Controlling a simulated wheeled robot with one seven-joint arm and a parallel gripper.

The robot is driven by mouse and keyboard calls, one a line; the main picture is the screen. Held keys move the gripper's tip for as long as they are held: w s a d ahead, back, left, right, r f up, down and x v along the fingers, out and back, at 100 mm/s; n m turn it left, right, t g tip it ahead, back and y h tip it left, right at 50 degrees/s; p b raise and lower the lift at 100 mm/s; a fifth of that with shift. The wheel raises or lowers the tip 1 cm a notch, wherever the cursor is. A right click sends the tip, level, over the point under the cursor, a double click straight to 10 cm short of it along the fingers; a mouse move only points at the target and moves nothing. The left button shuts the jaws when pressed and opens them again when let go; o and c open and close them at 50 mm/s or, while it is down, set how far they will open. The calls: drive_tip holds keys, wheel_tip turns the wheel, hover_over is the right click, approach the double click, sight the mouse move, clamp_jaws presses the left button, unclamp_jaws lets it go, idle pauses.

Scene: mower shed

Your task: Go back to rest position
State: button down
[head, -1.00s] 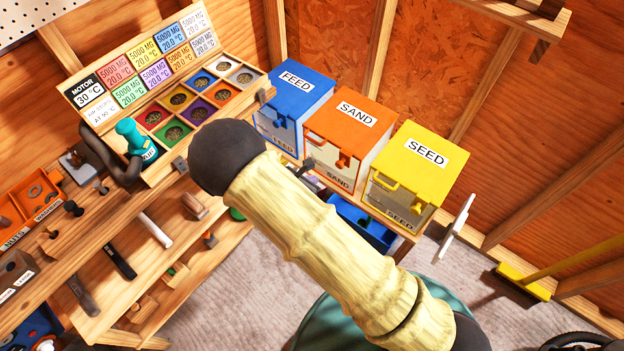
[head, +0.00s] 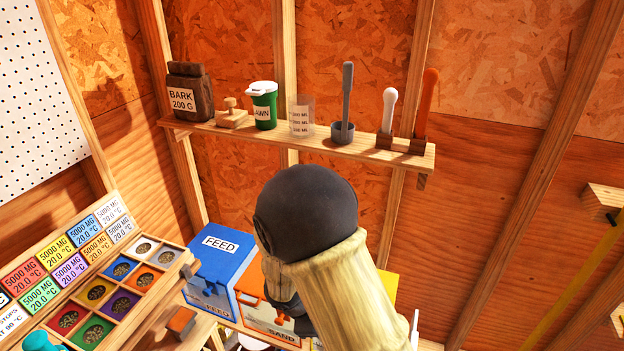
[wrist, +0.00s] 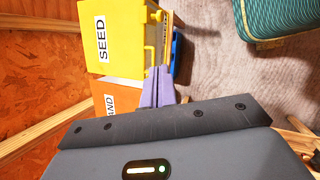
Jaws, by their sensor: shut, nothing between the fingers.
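My gripper (wrist: 159,84) shows in the wrist view as two purple fingers pressed together with nothing between them. In that picture the fingers overlap the edges of the yellow SEED box (wrist: 122,30) and the orange SAND box (wrist: 112,92); I cannot tell how far away the boxes are. In the head view my arm's dark joint and pale cover fill the lower middle, and the fingers are hidden. The arm covers part of the orange SAND box (head: 255,285) and most of the yellow box (head: 390,284). The blue FEED box (head: 219,262) stands to the left.
A wall shelf (head: 225,131) holds a bark jar (head: 190,95), a green-and-white lawn container (head: 263,106), a clear measuring cup (head: 301,117) and several upright tools. A tray of seed compartments (head: 105,308) is at lower left. A green cushioned seat (wrist: 270,20) shows in the wrist view.

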drive_tip(key=s+d+r+m+y+p, duration=0.1)
drive_tip(key=s+d+r+m+y, duration=0.1)
drive_tip(key=s+d+r+m, duration=0.2)
drive_tip(key=s+d+r+m+y+p, duration=0.2)
drive_tip(key=s+d+r+m, duration=0.2)
drive_tip(key=d+r+m, duration=0.5)
wheel_tip(320, 180, up, 3)
drive_tip(key=m, duration=0.3)
drive_tip(key=shift+s+r+m+p, duration=0.15)
drive_tip(key=shift+s+m+p, duration=0.15)
